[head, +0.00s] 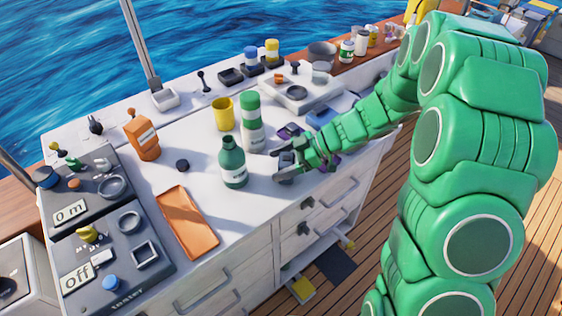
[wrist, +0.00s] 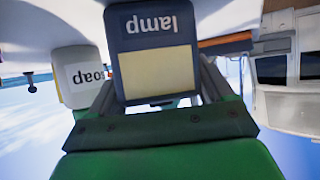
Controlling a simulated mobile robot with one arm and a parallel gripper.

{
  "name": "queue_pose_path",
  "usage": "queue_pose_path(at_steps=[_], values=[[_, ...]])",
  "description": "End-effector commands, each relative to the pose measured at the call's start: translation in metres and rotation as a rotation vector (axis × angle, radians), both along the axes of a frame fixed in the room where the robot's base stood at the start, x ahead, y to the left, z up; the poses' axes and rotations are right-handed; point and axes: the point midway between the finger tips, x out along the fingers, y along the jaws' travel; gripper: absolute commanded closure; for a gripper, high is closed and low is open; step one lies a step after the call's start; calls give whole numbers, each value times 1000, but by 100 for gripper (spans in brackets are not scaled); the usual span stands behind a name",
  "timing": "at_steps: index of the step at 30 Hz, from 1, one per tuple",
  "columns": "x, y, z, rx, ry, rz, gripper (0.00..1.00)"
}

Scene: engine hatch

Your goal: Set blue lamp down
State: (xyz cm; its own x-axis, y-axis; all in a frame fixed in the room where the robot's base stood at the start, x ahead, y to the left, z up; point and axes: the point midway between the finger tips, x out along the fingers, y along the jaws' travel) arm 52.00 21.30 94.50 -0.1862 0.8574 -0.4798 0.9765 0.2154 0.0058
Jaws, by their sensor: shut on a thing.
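The blue lamp (wrist: 155,52) is a dark blue block with a pale panel and the word "lamp", upside down in the wrist view. My gripper (wrist: 158,92) is shut on it, with a finger along each side. In the head view my gripper (head: 282,158) is low over the front part of the white counter (head: 232,208), just right of a dark green bottle (head: 233,165). The lamp shows there only as a small dark shape (head: 287,170), partly covered by the fingers. I cannot tell whether its base touches the counter.
A white-and-green bottle (head: 251,122) and a yellow cup (head: 223,113) stand behind the gripper. An orange tray (head: 187,222) lies front left. A white container marked "soap" (wrist: 82,76) is beside the lamp in the wrist view. The counter's front edge is close, with drawers below.

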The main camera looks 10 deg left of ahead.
Motion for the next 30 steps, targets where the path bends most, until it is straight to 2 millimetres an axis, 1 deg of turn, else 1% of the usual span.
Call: queue_pose_path(at_steps=[4, 5, 6, 8, 17, 23, 30], values=[[0, 0, -2, 0, 0, 0, 56], [0, 0, -1, 0, 0, 0, 15], [0, 0, -1, 0, 0, 0, 9], [0, 0, -1, 1, 0, 0, 0], [0, 0, 1, 1, 0, 0, 0], [3, -12, 6, 0, -1, -2, 0], [8, -34, 18, -1, 0, -1, 0]])
